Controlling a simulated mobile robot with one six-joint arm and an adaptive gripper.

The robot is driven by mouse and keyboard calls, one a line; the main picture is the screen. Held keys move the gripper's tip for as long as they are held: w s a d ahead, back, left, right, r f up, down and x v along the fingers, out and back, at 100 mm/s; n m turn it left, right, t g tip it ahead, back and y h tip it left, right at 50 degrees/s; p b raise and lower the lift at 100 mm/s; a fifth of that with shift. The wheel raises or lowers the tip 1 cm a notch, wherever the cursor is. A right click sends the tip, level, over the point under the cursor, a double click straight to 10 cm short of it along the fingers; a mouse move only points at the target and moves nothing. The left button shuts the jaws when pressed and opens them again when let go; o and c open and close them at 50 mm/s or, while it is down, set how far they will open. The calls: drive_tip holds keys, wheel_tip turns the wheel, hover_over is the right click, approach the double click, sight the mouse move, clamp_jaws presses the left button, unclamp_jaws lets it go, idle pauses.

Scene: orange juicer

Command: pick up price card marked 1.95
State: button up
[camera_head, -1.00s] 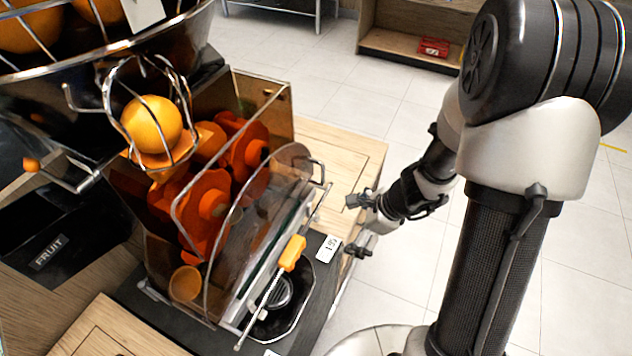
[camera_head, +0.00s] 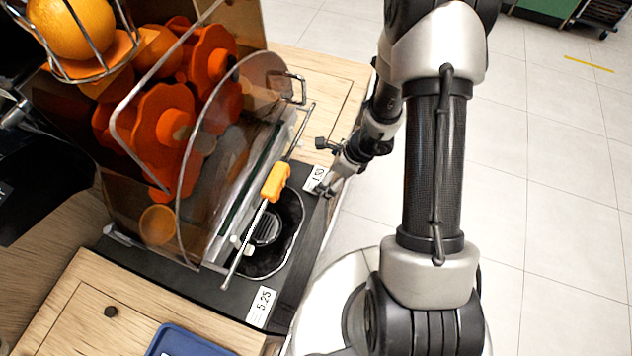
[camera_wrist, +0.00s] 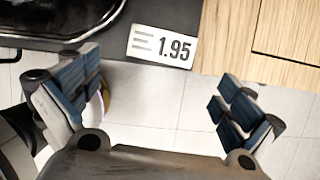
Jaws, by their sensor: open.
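The white price card marked 1.95 (camera_wrist: 162,46) lies at the front edge of the dark base in the wrist view. In the head view the card (camera_head: 315,179) is partly hidden by my gripper (camera_head: 322,166). My gripper (camera_wrist: 165,103) is open and empty. In the wrist view the card sits ahead of the gap between the fingers, apart from both. Pale floor tiles show between the fingers.
The orange juicer (camera_head: 169,128) stands on the left with a drip bowl (camera_head: 289,228). A second price card, marked 5.25 (camera_head: 262,306), lies nearer on the dark base. A blue tray (camera_head: 187,341) is at the bottom. Tiled floor is clear on the right.

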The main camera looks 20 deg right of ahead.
sight(320, 180)
drive_tip(key=b+x, duration=0.2)
drive_tip(key=x, duration=0.3)
drive_tip(key=shift+f, duration=0.1)
drive_tip(key=c, duration=1.1)
drive_tip(key=shift+o, duration=0.2)
